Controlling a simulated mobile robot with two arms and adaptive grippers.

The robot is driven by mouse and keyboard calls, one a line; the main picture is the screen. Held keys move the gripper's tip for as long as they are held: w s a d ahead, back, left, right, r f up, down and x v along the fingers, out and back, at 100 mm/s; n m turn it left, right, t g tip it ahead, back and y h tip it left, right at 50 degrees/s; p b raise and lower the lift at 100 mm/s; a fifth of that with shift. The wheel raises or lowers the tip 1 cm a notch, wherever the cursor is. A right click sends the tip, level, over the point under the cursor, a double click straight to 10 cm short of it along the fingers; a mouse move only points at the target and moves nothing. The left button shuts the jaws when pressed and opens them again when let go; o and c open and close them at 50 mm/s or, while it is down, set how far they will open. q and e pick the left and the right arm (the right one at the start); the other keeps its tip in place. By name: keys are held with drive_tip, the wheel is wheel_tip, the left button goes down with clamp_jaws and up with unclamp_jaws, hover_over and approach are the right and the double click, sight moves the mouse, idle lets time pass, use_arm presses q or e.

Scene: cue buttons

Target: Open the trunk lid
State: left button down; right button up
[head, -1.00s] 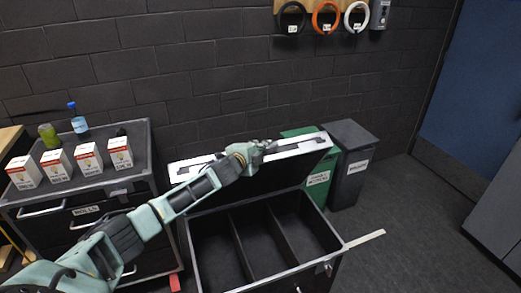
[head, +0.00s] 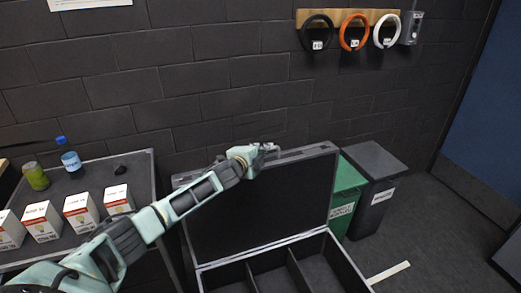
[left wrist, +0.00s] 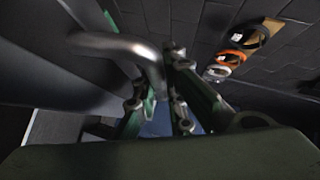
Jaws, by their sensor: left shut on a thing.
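The trunk (head: 237,278) stands on the floor at the lower middle of the head view. Its dark lid (head: 260,205) is raised about upright at the back, and the divided inside shows. My left gripper (head: 268,152) is at the lid's top edge. In the left wrist view my left gripper (left wrist: 160,95) is shut on a curved metal handle (left wrist: 115,45), which seems to be the lid's handle. The handle itself is hard to make out in the head view. My right gripper is in neither view.
A dark cabinet (head: 139,167) with several white boxes, a green jar and a blue-capped bottle stands at the left. A green bin (head: 347,183) and a grey bin (head: 377,165) stand close to the trunk's right. Open floor lies farther right.

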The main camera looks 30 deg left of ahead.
use_arm(q)
drive_tip(key=shift+f, duration=0.15)
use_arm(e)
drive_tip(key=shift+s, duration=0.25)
use_arm(q)
drive_tip(key=shift+s, duration=0.1)
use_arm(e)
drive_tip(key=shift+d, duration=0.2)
use_arm(q)
drive_tip(key=c, duration=1.8)
unclamp_jaws()
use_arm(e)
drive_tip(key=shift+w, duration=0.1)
use_arm(q)
drive_tip(key=shift+s, duration=0.1)
drive_tip(key=v, duration=1.2)
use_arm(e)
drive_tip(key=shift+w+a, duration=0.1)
